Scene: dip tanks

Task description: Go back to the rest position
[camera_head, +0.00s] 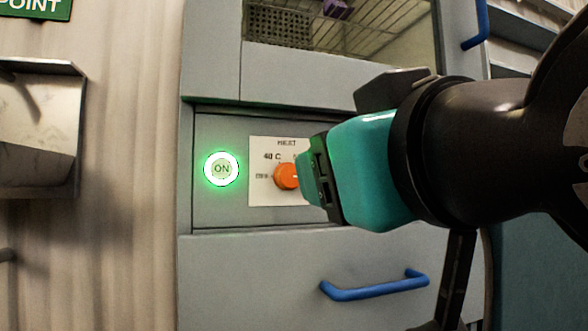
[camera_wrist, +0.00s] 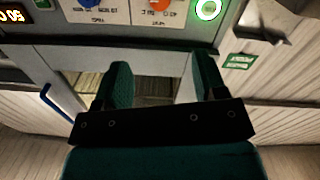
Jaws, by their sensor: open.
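My gripper (camera_head: 312,178) is teal and black and reaches in from the right in the head view, in front of the grey machine's control panel. In the wrist view its two teal fingers (camera_wrist: 160,82) stand apart with nothing between them. An orange knob (camera_head: 287,176) sits on a white label plate just left of the fingertips in the head view. I cannot tell from the head view whether the fingers touch it. In the wrist view the knob (camera_wrist: 160,5) shows at the top edge, beyond the fingers. The round ON button (camera_head: 221,169) glows green.
A blue drawer handle (camera_head: 375,287) projects below the panel. A window (camera_head: 340,35) above shows a wire rack inside. Another blue handle (camera_head: 477,22) is at the upper right. A metal wall fixture (camera_head: 40,125) stands at the left. A blue knob (camera_wrist: 90,3) and red display (camera_wrist: 12,16) show in the wrist view.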

